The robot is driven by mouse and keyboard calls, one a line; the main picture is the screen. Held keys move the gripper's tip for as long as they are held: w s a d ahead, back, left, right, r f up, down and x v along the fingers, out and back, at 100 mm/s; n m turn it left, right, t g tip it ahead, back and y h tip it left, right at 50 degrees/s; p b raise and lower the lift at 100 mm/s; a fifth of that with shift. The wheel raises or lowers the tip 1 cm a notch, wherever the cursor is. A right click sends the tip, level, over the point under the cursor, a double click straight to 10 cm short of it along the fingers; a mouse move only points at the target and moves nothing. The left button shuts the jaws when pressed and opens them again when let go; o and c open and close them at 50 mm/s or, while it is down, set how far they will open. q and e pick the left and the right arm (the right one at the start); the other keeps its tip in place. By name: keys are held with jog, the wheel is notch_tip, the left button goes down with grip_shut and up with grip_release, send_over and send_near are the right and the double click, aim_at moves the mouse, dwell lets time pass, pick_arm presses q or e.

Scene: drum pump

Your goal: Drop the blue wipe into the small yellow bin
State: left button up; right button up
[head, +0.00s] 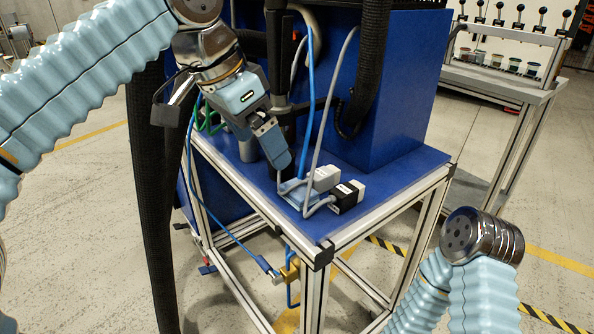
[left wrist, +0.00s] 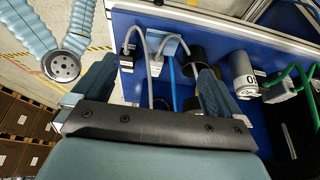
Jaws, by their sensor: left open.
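A light blue patch, which looks like the blue wipe (head: 294,190), lies on the blue tabletop near its front corner, partly covered by cables and connectors. In the left wrist view the light blue wipe (left wrist: 169,48) shows ahead, between the lines of my two fingers. My left gripper (head: 280,160) points down just above and behind the wipe. I cannot make out the small yellow bin in either view. My right gripper is not in view.
A white connector (head: 326,178) and a black connector (head: 347,196) sit right beside the wipe. A blue hose (head: 310,90) and grey cables rise close to my left gripper. A tall blue cabinet (head: 395,100) stands behind. A grey cylinder (left wrist: 243,75) stands right of my fingers.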

pick_arm(q)
jog(key=b, duration=0.2)
send_over(291, 192)
jog(key=s+a, duration=0.2)
jog(key=a, duration=0.1)
jog(key=f, duration=0.7)
jog(key=shift+d+f, duration=0.1)
jog(key=shift+d, duration=0.15)
jog(key=x, duration=0.5)
jog(key=shift+w+d+f+b, duration=0.2)
jog(key=shift+w+d+b, duration=0.05)
jog(key=shift+w+b, duration=0.1)
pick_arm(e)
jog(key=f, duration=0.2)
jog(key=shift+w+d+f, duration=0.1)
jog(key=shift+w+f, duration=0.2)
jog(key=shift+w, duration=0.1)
pick_arm(q)
jog(key=shift+c, duration=0.5)
jog(key=c, duration=1)
